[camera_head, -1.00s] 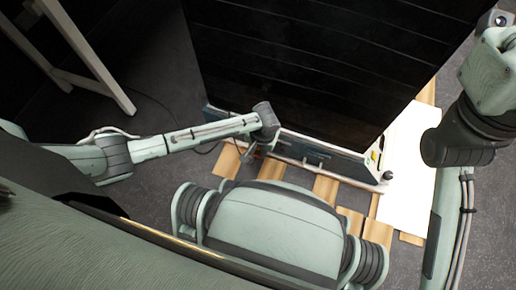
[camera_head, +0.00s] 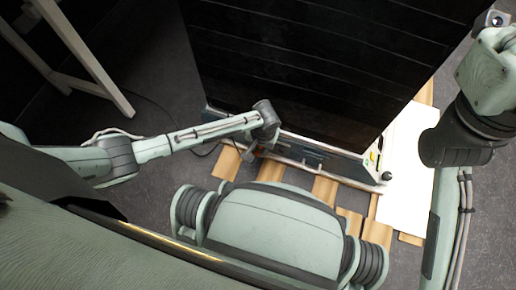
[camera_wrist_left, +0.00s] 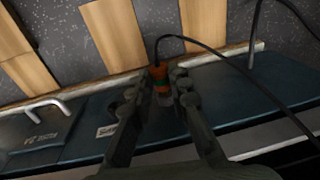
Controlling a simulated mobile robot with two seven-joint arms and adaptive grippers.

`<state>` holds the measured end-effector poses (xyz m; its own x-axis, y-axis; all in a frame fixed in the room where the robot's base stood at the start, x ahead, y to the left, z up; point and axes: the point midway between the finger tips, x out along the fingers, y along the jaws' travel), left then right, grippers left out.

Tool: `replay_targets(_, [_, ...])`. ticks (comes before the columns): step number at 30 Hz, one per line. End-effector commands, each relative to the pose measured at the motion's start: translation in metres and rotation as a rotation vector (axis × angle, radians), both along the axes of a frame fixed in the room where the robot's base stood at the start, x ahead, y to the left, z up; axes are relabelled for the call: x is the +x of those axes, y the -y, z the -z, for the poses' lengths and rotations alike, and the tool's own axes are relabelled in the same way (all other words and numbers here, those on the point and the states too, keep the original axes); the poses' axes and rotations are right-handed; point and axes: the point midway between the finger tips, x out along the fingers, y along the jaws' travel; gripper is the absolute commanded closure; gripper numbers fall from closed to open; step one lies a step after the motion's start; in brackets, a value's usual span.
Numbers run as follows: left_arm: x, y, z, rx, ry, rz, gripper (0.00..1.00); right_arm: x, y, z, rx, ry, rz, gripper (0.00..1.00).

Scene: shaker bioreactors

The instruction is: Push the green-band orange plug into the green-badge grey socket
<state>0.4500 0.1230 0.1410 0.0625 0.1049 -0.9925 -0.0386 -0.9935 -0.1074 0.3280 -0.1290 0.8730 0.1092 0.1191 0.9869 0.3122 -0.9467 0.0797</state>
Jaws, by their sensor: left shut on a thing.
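The orange plug (camera_wrist_left: 160,74) with a green band sits between the fingertips of my left gripper (camera_wrist_left: 166,78) in the left wrist view. The gripper is shut on it. A black cable (camera_wrist_left: 205,47) loops from the plug's top to the right. A pale grey part (camera_wrist_left: 166,100) shows just below the band; I cannot tell whether it is the plug's end or a socket. No green badge can be made out. In the head view my left gripper (camera_head: 248,154) is small and dark at the front edge of the machine. My right gripper is not in view.
The large black machine (camera_head: 300,65) fills the upper middle of the head view. Its blue-grey ledge (camera_wrist_left: 240,92) crosses the wrist view, with a metal handle (camera_wrist_left: 48,106) at left. Wooden slats (camera_head: 325,189) and a white panel (camera_head: 405,170) lie on the floor.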

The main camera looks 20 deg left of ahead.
Motion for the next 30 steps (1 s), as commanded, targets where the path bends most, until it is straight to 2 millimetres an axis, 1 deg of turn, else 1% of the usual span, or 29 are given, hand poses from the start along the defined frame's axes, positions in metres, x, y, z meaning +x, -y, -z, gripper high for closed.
replay_targets(15, [0.0005, -0.0001, 0.0000, 0.000, 0.000, 0.000, 0.95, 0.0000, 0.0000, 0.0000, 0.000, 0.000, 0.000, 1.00])
replay_targets(30, [0.0075, 0.0001, 0.0000, 0.001, 0.000, -0.001, 0.95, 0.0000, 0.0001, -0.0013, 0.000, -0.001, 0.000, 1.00])
